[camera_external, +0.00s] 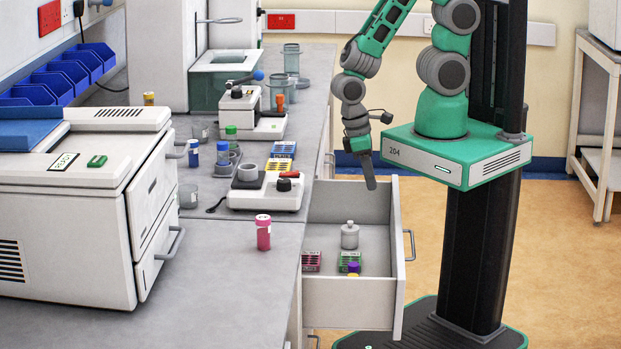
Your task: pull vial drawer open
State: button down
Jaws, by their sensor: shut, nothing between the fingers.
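The vial drawer (349,316) stands pulled out from the bench front. Its bar handle (409,245) is on the outer face at the right. Inside lie a grey capped bottle (349,235), a red-and-dark small box (312,261), a green-and-dark box (350,262) and a small vial with a purple cap (354,268). My gripper (371,184) points down above the drawer's far end, shut with nothing in it. It looks apart from the handle, which is nearer the camera and to the right.
The grey bench top (220,285) holds a large white machine (60,230), a pink vial (263,232) near the edge, and small white devices (265,194) with vials. A white side table (600,110) stands at the far right. Floor right of my base is clear.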

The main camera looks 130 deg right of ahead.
aim_at(393, 189)
jog(key=s+d+f+g+y+b, duration=0.1)
jog(key=s+d+f+b, duration=0.1)
jog(key=s+d+b, duration=0.5)
jog(key=s+d+f, duration=0.2)
jog(key=s+d, duration=0.4)
jog(key=d, duration=0.4)
jog(key=s+a+f, duration=0.4)
jog(key=a+f, duration=0.1)
jog(key=f, duration=0.3)
jog(key=shift+s+a+f+p, duration=0.2)
jog(key=shift+s+f+p, duration=0.15)
jog(key=shift+s+f, duration=0.05)
jog(key=s+a+p, duration=0.1)
jog(key=s+a, duration=0.1)
jog(key=shift+s+a+r, duration=0.15)
jog(key=shift+s+a, duration=0.5)
jog(key=shift+a, duration=0.05)
